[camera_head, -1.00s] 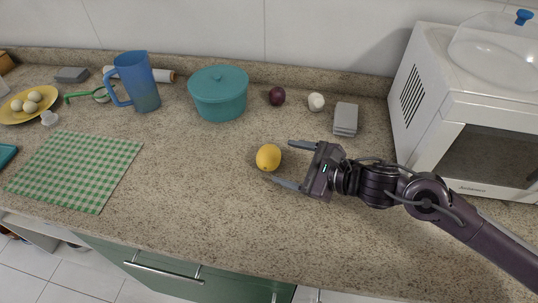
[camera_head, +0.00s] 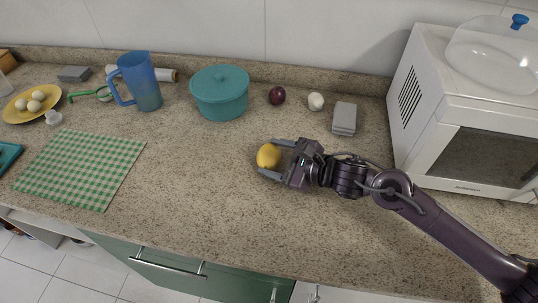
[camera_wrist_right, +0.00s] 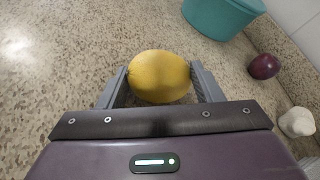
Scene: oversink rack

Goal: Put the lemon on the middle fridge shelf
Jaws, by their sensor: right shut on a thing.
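The yellow lemon (camera_head: 268,156) rests on the speckled counter in the head view, in front of the teal pot. My right gripper (camera_head: 273,158) reaches in from the right and is shut on the lemon, one finger on each side. In the right wrist view the lemon (camera_wrist_right: 160,77) sits between the two grey fingers (camera_wrist_right: 162,84). My left gripper is not in view. No fridge or fridge shelf shows in these frames.
A teal pot (camera_head: 220,93), blue pitcher (camera_head: 138,82), dark red onion (camera_head: 277,95), garlic bulb (camera_head: 316,101) and grey block (camera_head: 344,118) stand behind. A white microwave (camera_head: 465,110) is at right. A green checked cloth (camera_head: 80,168) lies left. The counter's front middle is clear.

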